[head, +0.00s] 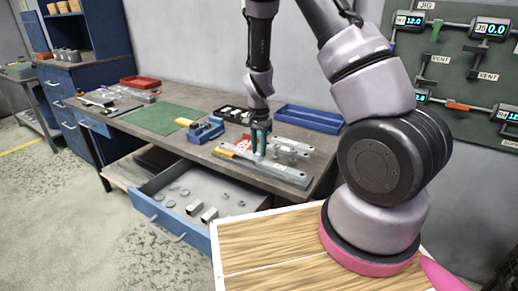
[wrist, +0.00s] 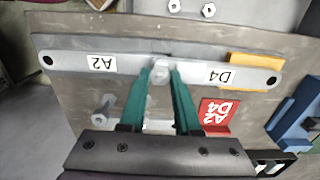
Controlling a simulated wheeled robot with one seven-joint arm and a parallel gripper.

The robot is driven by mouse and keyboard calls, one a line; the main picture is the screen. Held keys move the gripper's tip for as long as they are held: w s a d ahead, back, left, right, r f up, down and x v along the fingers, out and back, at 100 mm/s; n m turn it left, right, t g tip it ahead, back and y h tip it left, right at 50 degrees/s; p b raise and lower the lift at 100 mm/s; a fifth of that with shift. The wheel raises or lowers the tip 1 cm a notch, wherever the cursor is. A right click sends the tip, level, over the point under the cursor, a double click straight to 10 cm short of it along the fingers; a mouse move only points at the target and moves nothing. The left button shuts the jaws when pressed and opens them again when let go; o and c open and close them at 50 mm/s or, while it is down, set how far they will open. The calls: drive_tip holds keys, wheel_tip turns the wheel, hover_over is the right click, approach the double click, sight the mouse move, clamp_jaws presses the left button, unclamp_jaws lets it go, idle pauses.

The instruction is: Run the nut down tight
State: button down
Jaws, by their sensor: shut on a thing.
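A flat galvanized bracket bar (wrist: 130,62) with labels A2 and D4 and a hole at each end lies on the bench; the head view also shows it (head: 285,175). The nut (wrist: 159,68) sits near the middle of the bar. My gripper (wrist: 160,76) has teal fingers, which are closed around the nut from both sides. In the head view my gripper (head: 260,138) points down at the bar. The fingertips partly hide the nut, and I cannot see its thread or how it seats.
A blue vise (head: 205,130) and blue tray (head: 308,118) stand on the bench. The drawer (head: 160,200) below is open. A green mat (head: 163,118) is clear.

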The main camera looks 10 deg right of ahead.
drive_tip(key=m, duration=1.8)
drive_tip(key=shift+m, duration=0.4)
drive_tip(key=m, duration=0.5)
drive_tip(key=c, duration=0.8)
unclamp_jaws()
